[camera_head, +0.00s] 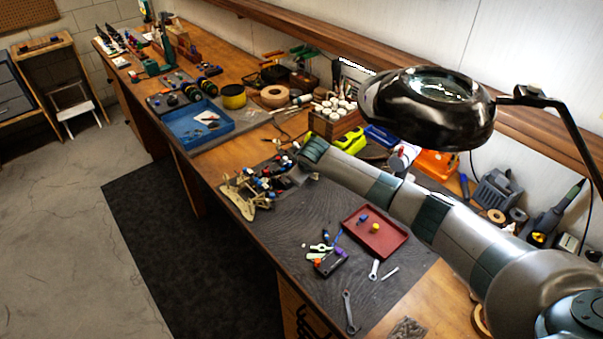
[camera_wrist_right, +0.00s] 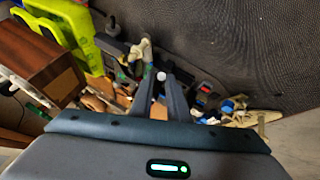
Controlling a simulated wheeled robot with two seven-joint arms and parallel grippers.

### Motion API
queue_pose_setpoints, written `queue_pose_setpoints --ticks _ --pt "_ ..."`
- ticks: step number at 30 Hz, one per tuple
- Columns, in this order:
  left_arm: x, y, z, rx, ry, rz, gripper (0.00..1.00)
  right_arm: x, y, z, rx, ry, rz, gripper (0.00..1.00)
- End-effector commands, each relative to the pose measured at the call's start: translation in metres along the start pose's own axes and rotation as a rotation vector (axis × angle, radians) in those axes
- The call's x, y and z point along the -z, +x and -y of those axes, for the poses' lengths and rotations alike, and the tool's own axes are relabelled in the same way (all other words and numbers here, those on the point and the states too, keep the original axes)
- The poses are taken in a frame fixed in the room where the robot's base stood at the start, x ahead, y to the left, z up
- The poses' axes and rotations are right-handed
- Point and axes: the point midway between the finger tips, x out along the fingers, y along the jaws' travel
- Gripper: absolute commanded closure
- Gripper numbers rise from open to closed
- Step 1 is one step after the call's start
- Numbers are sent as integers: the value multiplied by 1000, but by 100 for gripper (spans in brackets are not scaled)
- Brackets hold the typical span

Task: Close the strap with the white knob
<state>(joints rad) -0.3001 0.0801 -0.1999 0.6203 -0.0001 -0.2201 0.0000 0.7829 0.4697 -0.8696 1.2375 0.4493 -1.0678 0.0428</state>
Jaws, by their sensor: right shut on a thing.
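The RC car chassis (camera_head: 262,188) sits on the dark mat (camera_head: 300,225), with tan parts and several small coloured pieces on it; its front part also shows in the right wrist view (camera_wrist_right: 240,115). My right gripper (camera_wrist_right: 160,84) is shut on the white knob (camera_wrist_right: 161,76), which shows between its fingertips among the car's parts. In the head view my right arm reaches across the bench from the right, and its hand (camera_head: 314,150) hides part of the car's far end. The strap is too small and covered to make out. My left gripper is not in view.
A magnifier lamp (camera_head: 430,110) hangs above my right arm. A red tray (camera_head: 390,245) and loose tools lie on the near mat. A wooden box of white bottles (camera_head: 335,127) and a yellow-green tool (camera_head: 350,139) stand behind the hand. A blue tray (camera_head: 190,137) is farther left.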

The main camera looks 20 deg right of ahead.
Motion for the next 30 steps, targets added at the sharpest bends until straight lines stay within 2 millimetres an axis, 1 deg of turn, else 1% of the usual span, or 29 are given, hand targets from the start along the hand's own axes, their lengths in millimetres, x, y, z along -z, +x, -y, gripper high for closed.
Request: queue_pose_setpoints --ticks 1,6,7,8,9,23,26,30 --pt "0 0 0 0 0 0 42 -1 1 3 4 -2 1 100" --pt "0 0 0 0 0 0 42 -1 1 3 4 -2 0 100" --pt "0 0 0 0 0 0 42 -1 1 3 4 -2 0 80" --pt "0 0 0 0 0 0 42 -1 1 3 4 -2 0 73" --pt "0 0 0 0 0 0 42 -1 1 3 4 -2 0 69" --pt "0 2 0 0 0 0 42 0 -3 1 1 0 -2 69" --pt "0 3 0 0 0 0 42 0 -8 1 1 0 -3 69" --pt "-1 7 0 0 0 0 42 0 -19 1 1 0 -3 69"
